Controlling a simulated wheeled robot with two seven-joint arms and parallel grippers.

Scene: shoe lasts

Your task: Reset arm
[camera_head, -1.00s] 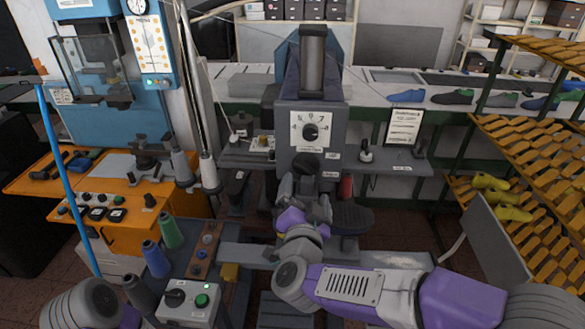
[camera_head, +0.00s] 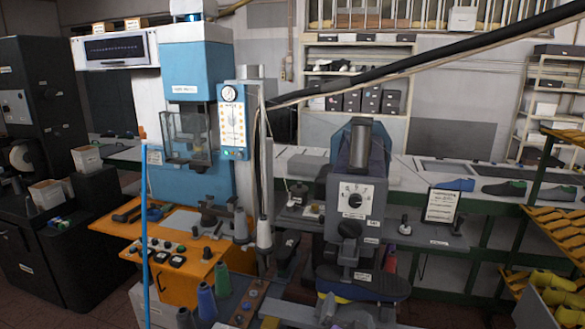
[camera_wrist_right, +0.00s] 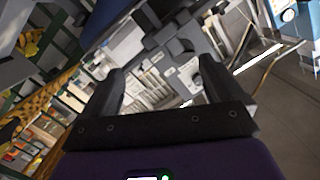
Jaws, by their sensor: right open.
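Beyond the fingers the wrist view is tilted. My left gripper is not in view. Yellow shoe lasts (camera_head: 553,290) sit at the lower right of the head view, away from the gripper.
An orange bench (camera_head: 188,285) with a blue press (camera_head: 198,85) stands at the left. Thread cones (camera_head: 206,301) stand at bottom centre-left. A long bench behind carries several shoes, including a blue one (camera_head: 455,184). An orange slatted rack (camera_head: 560,232) stands at the right.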

